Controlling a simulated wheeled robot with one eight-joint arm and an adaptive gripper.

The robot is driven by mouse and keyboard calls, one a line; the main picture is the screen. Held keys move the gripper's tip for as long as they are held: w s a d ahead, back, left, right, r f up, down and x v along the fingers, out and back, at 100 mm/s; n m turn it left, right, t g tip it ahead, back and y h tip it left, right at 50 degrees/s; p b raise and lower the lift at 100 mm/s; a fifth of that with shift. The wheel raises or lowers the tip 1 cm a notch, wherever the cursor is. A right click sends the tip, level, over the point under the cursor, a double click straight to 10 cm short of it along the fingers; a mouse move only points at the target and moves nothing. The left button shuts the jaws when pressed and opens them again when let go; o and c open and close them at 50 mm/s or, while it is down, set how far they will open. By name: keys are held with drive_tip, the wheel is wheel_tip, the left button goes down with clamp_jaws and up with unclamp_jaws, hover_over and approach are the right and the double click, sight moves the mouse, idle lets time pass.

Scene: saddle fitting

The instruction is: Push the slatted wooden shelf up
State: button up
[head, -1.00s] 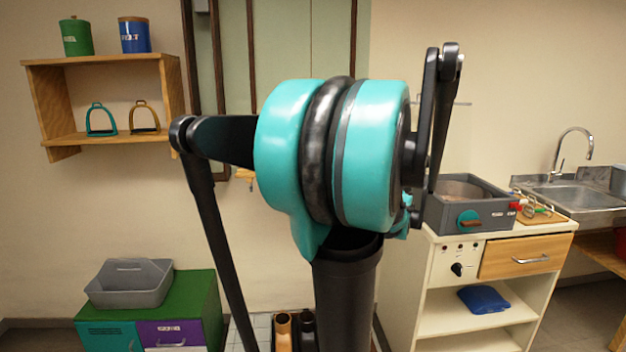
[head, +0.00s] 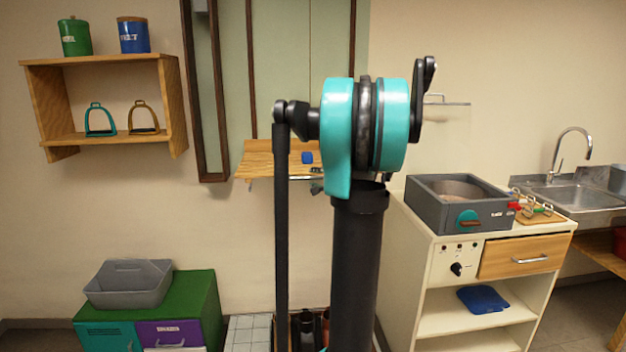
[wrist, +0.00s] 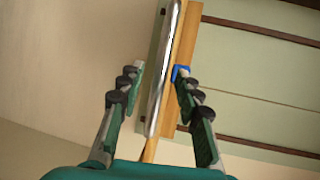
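The slatted wooden shelf (head: 262,163) juts out from the wall panel behind my arm in the head view, with a pale metal rail along its front edge. My arm hides its right part. In the wrist view the shelf (wrist: 187,45) appears edge-on, with the bright rail (wrist: 164,75) beside it. My gripper (wrist: 160,72) is open, one finger on each side of the rail and shelf edge. I cannot tell whether either finger touches. A small blue object (head: 307,157) is on the shelf and also shows by the right fingertip in the wrist view (wrist: 180,72).
A wall shelf (head: 100,138) with canisters and stirrups hangs at left. A grey tray (head: 130,284) sits on the green-topped cabinet (head: 205,300). At right are a cream cabinet (head: 408,262) bearing a grey box (head: 440,205), and a sink (head: 580,195).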

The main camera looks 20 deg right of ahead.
drive_tip(key=shift+x, duration=0.8)
clamp_jaws()
